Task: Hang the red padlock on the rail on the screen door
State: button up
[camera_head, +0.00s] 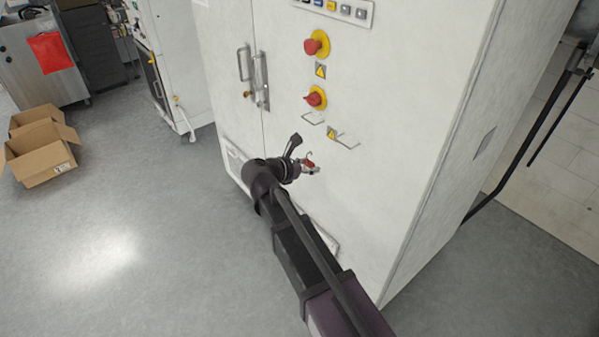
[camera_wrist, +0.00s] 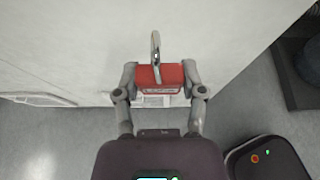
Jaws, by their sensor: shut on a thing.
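The red padlock (camera_wrist: 159,77) is between the two fingers of my gripper (camera_wrist: 159,82) in the wrist view, with its metal shackle (camera_wrist: 155,47) pointing away from the gripper. My gripper is shut on the padlock's red body. In the head view the red padlock (camera_head: 308,163) shows small at the end of my gripper (camera_head: 310,168), in front of the white cabinet (camera_head: 385,195). I cannot tell whether it touches the cabinet. The rail on the screen door cannot be made out for certain in either view.
The cabinet front carries a metal door handle (camera_head: 262,82), an upper red knob (camera_head: 312,46) and a lower red knob (camera_head: 314,99). Open cardboard boxes (camera_head: 42,160) stand on the floor at left. The grey floor (camera_head: 150,235) between is clear. Dark bars (camera_head: 530,140) stand at right.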

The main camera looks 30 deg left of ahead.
jog(key=s, duration=0.1)
jog(key=s+a+g+p, duration=0.1)
jog(key=s, duration=0.1)
jog(key=shift+s, duration=0.3)
jog(key=shift+w+d, duration=0.1)
jog(key=shift+w, duration=0.15)
dwell(0.3)
jog(key=shift+w+d+f+b, duration=0.25)
jog(key=shift+w+d, duration=0.75)
jog(key=shift+w, duration=1.4)
jog(key=shift+w+d+f+b, duration=0.3)
jog(key=shift+w+d, duration=0.7)
jog(key=shift+w, duration=1.35)
jog(key=shift+w+d+f+b, duration=0.25)
jog(key=shift+w+d, duration=0.75)
jog(key=shift+w, duration=1.4)
jog(key=o, duration=1.3)
jog(key=shift+c, duration=0.2)
